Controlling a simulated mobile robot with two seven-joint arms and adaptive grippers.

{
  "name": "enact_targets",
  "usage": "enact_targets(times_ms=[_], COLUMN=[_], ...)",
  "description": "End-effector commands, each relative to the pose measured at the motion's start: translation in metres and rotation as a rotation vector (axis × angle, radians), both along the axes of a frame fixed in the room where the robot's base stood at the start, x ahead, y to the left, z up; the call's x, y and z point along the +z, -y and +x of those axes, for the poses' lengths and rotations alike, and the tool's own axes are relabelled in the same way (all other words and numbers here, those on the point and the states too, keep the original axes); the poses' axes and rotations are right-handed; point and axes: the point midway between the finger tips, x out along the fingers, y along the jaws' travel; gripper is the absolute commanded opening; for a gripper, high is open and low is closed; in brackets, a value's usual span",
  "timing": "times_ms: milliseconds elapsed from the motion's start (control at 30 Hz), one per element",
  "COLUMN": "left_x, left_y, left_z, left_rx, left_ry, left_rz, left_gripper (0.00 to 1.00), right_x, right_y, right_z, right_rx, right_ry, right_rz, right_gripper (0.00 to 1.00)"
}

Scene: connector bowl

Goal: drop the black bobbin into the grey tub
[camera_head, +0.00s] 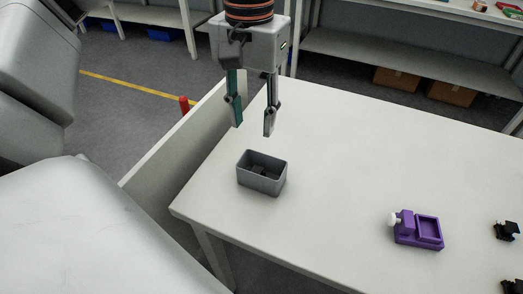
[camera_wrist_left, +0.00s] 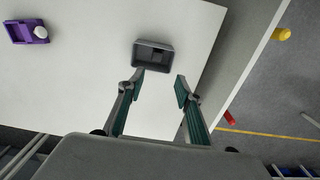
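The grey tub (camera_head: 274,187) stands upright near the left corner of the white table. It also shows in the left wrist view (camera_wrist_left: 141,64). A small dark piece (camera_head: 259,169) lies inside on the tub's floor, and it shows in the left wrist view too (camera_wrist_left: 156,56). It may be the black bobbin, but its shape is too small to tell. My left gripper (camera_head: 253,129) is open and empty, pointing down above the tub and apart from it. In the left wrist view its fingers (camera_wrist_left: 160,84) are spread. My right gripper is not in view.
A purple fixture (camera_head: 428,232) with a white knob (camera_head: 393,219) stands to the right on the white table (camera_head: 345,150). Two black parts (camera_head: 507,231) lie at the right edge, one cut off. The table between tub and fixture is clear. A low pale wall (camera_head: 170,150) runs along the left side.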

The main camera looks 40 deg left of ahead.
Motion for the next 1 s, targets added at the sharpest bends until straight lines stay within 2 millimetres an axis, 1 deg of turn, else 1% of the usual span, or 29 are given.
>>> enact_targets(times_ms=[33,200,300,433,600,1000], left_x=[0.012,0.047,0.065,0.081,0.089,0.090], left_y=[0.000,0.001,0.000,0.000,0.000,0.000], left_z=[0.001,0.001,0.001,0.001,0.000,0.000], left_rx=[0.001,0.001,0.001,0.000,0.000,0.000], left_ry=[0.007,0.004,0.004,0.003,0.001,0.000], left_rz=[-0.002,-0.001,-0.001,0.000,0.000,0.000], left_gripper=[0.35,0.35,0.35,0.35,0.35,0.35], right_x=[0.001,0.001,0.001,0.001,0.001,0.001], right_y=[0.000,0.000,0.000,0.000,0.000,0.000], right_z=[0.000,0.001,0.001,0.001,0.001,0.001], right_rx=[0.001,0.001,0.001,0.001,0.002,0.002], right_ry=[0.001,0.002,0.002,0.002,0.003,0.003], right_rz=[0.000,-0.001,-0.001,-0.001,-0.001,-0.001], right_gripper=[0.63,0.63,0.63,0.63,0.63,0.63])
